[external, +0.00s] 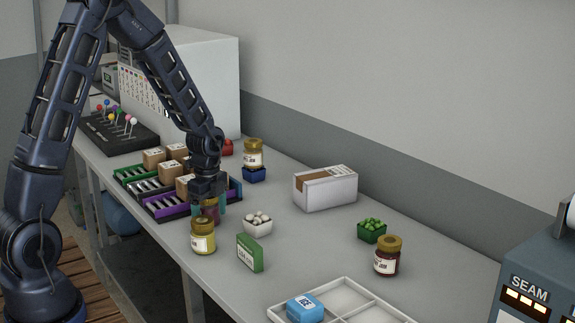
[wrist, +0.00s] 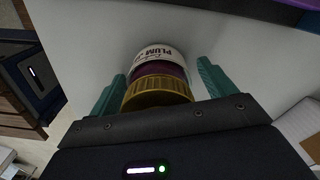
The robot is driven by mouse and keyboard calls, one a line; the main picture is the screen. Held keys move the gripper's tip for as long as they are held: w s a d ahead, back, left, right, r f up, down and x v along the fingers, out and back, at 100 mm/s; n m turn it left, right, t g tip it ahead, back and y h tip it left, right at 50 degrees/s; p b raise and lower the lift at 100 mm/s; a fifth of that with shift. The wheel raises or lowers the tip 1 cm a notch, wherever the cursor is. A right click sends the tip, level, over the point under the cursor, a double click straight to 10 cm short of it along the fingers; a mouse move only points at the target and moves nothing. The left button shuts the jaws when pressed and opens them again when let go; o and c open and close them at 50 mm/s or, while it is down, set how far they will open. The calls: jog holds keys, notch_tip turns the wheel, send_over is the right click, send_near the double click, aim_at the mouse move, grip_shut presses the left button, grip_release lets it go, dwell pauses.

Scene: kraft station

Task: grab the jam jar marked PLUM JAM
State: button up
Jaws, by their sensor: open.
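The jam jar (wrist: 160,70) in the wrist view has a gold lid, dark purple contents and a white label reading PLUM. It lies between the two teal fingers of my gripper (wrist: 162,84), one on each side, with its lid toward the palm. The fingers are open, and I cannot tell whether either touches the jar. In the external view my gripper (external: 209,207) points down over the table, and the dark jar (external: 210,213) shows partly between the fingers, mostly hidden by the gripper and the yellow jar in front.
Close by are a yellow jar (external: 203,239), a green box (external: 249,253), a bowl of white items (external: 257,226) and a purple rack (external: 166,211).

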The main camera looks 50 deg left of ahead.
jog(key=shift+c, duration=0.4)
jog(key=c, duration=1.1)
jog(key=shift+c, duration=0.7)
jog(key=shift+r, duration=0.1)
